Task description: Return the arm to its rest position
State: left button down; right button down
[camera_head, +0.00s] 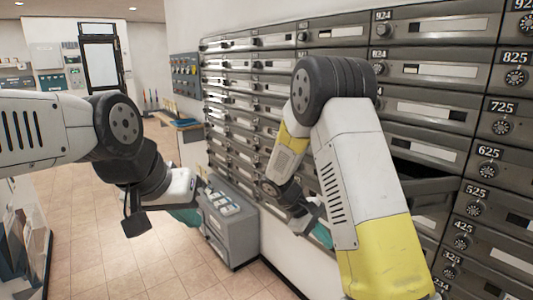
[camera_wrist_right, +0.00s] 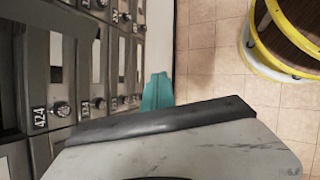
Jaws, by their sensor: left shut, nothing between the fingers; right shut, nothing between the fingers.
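My right arm, white and yellow, rises in front of the mailbox wall in the head view and bends down at a black joint. Its right gripper (camera_head: 320,234) hangs low beside the mailboxes, partly hidden behind the forearm. Its teal fingertips (camera_wrist_right: 157,92) show together in the right wrist view, with floor tiles beyond and nothing held. My left arm comes in from the left. Its left gripper (camera_head: 186,216) points towards the right with teal fingers, over the floor and left of the grey cabinet, and holds nothing visible.
The mailbox wall (camera_head: 428,108) fills the right side, close to my right arm. One mailbox door (camera_head: 425,184) stands open behind that arm. A grey cabinet (camera_head: 232,222) stands on the floor near both grippers. Tiled floor (camera_head: 100,240) is clear at lower left.

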jog(key=s+a+r+m+t+y, duration=0.3)
jog(key=s+r+m+t+y, duration=0.3)
jog(key=s+r, duration=1.4)
notch_tip(320, 180, up, 3)
jog(key=m+y, duration=0.2)
jog(key=y, duration=0.1)
jog(key=shift+s+a+f+t+y, duration=0.15)
jog(key=shift+a+f+t+y, duration=0.05)
jog(key=shift+t+y, duration=0.2)
dwell(0.4)
